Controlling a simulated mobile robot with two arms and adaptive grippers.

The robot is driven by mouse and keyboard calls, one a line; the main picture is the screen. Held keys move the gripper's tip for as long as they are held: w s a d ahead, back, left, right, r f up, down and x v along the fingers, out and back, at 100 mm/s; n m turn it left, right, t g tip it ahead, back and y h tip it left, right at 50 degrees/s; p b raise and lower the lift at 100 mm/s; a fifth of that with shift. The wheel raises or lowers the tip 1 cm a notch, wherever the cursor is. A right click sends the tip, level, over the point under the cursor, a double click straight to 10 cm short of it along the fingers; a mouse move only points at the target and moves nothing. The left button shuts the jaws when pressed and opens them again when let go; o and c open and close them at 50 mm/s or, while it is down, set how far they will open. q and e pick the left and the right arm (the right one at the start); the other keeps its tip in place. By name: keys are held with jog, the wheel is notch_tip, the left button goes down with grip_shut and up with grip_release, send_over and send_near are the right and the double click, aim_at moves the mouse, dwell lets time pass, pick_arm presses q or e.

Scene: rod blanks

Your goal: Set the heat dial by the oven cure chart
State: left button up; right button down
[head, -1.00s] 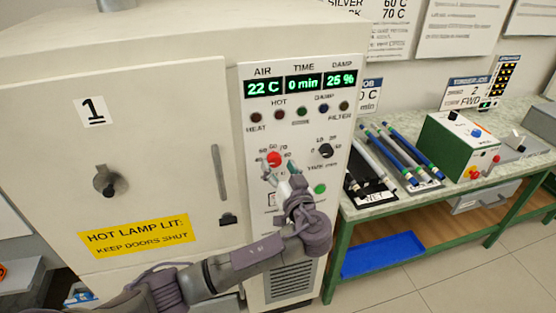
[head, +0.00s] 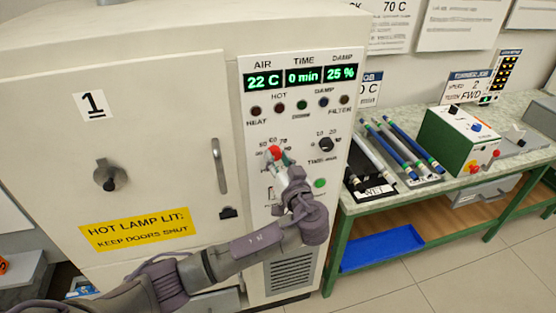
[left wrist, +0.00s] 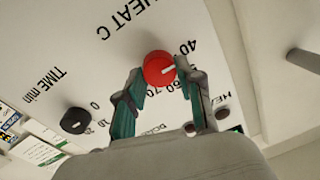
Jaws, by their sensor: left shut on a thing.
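The red heat dial (head: 275,152) sits on the control panel of the white oven (head: 150,150), within an arc of numbers. The displays (head: 303,78) read 22 C, 0 min and 25 %. A wall chart (head: 392,25) shows "70 C" and is cut off at the top. My right gripper is not in view.
A black time knob (head: 326,144) and a green button (head: 319,183) are close to the dial. The oven door carries a yellow sign (head: 137,230) about a hot lamp. A bench (head: 440,190) with rods and a green box (head: 452,141) stands at right.

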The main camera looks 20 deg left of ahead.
pick_arm(q)
jog(key=shift+f+m+b, duration=0.45)
jog(key=shift+m+b, duration=0.45)
jog(key=shift+b, duration=1.05)
jog(key=shift+m+b, duration=0.35)
jog(key=shift+m, duration=0.05)
jog(key=shift+r+m, duration=0.3)
jog(key=shift+m, duration=0.7)
jog(key=m, duration=0.2)
jog(key=shift+m, duration=0.4)
jog(key=m+p, duration=0.1)
jog(key=m, duration=0.2)
jog(key=shift+m+t+p, duration=0.3)
jog(key=shift+m, duration=0.1)
jog(key=m+p, duration=0.2)
jog(key=m, duration=0.2)
jog(key=shift+f+m+p, duration=0.1)
jog(key=shift+m+p, duration=0.7)
jog(key=shift+m, duration=0.7)
